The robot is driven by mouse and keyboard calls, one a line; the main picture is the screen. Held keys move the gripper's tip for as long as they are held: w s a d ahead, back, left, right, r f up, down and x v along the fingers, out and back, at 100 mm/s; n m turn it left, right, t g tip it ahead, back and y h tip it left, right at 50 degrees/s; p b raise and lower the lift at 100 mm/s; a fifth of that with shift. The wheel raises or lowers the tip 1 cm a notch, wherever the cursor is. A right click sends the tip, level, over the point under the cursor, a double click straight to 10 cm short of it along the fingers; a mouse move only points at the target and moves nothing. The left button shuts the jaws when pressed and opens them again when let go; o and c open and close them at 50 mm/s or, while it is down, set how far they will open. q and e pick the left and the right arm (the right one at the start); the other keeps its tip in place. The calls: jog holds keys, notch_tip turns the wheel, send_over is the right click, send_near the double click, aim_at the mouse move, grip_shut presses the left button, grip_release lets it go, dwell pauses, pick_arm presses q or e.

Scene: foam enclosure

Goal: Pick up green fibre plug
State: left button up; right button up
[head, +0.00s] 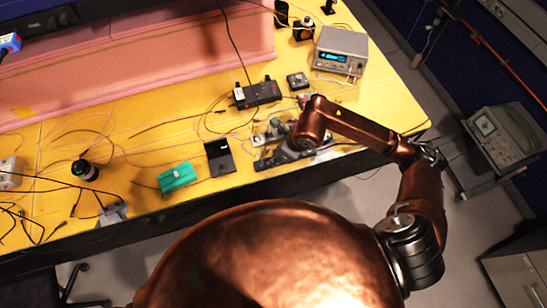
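A green, block-shaped object (177,177) lies near the front edge of the yellow table. It is the clearest green item in view, but I cannot tell whether it is the green fibre plug. No separate small green plug can be made out. My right arm reaches in from the right, and my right gripper (268,152) is low over the front edge of the table, to the right of the green object and apart from it. Its dark fingers blend with grey metal parts there, so its opening is unclear. My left gripper is not in view.
A black upright plate (220,157) stands between the green object and my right gripper. A black device (257,94) and a display instrument (340,53) stand farther back. Thin loose fibres and cables cross the table (130,150). A pink foam wall (130,60) rises behind.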

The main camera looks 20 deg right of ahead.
jog(key=shift+c, duration=0.6)
grip_shut()
